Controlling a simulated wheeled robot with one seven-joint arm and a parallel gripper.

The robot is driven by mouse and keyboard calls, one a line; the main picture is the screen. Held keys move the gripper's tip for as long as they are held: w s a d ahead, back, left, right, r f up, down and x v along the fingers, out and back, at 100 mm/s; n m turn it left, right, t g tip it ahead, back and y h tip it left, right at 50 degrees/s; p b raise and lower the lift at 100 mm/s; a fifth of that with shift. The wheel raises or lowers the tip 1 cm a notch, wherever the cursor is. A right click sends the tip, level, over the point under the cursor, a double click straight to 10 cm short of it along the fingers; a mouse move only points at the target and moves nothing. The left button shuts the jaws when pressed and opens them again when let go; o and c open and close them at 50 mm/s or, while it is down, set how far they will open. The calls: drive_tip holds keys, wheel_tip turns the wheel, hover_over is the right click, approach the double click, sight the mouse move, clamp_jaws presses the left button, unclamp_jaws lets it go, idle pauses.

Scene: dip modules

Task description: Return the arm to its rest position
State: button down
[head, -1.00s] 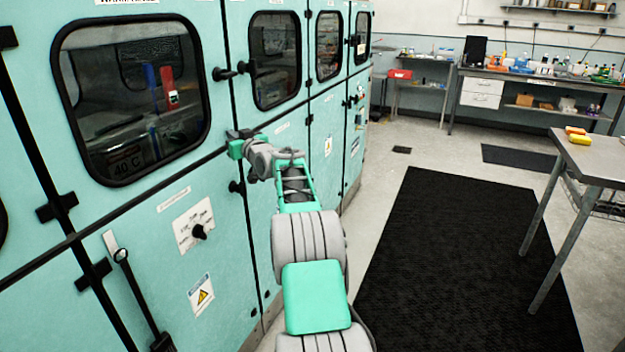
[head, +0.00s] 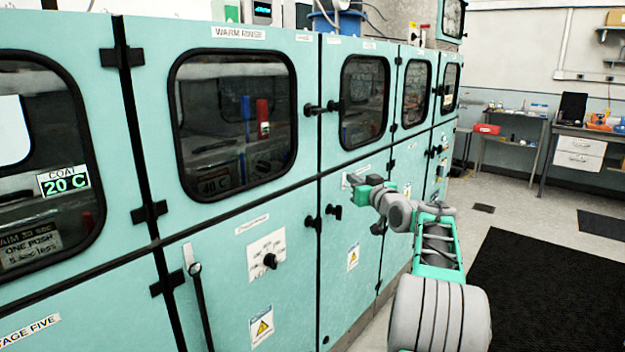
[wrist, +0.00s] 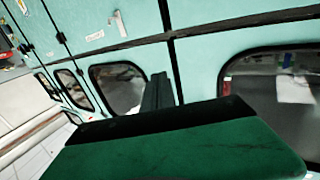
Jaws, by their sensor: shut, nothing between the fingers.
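My arm reaches forward at the right of the head view. My gripper (head: 352,181) is at its far end, in front of the teal cabinet fronts (head: 225,215). It is shut and holds nothing. In the wrist view the gripper's dark finger (wrist: 158,95) and green body fill the lower part. The cabinet fronts show tilted behind it. I cannot tell the exact gap between gripper and cabinet.
Black door handles (head: 322,108) and a knob (head: 270,261) stick out from the cabinets. A lever (head: 197,290) hangs at lower left. A black floor mat (head: 550,290) lies on open floor at right. A bench (head: 580,150) stands at the back.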

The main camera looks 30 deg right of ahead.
drive_tip(key=s+a+f+n+g+y+p, duration=0.1)
drive_tip(key=a+f+g+p, duration=0.15)
drive_tip(key=a, duration=0.95)
drive_tip(key=s+a+f+g+y+p, duration=0.1)
drive_tip(key=s+a+g+y+p, duration=0.15)
drive_tip(key=a, duration=0.85)
drive_tip(key=s+a+f+g+p, duration=0.1)
drive_tip(key=s+a+f+g, duration=0.2)
drive_tip(key=s, duration=0.6)
drive_tip(key=s+a+f+g+p, duration=0.2)
drive_tip(key=s+a+f, duration=0.3)
drive_tip(key=s+a, duration=0.3)
drive_tip(key=s+a+f+g+p, duration=0.2)
drive_tip(key=s+a, duration=0.4)
drive_tip(key=s, duration=0.6)
drive_tip(key=f+g+h, duration=0.1)
drive_tip(key=g, duration=0.1)
drive_tip(key=shift+s+a+f+n+g, duration=0.2)
drive_tip(key=shift+f+n+g, duration=0.1)
drive_tip(key=shift+f+n, duration=0.1)
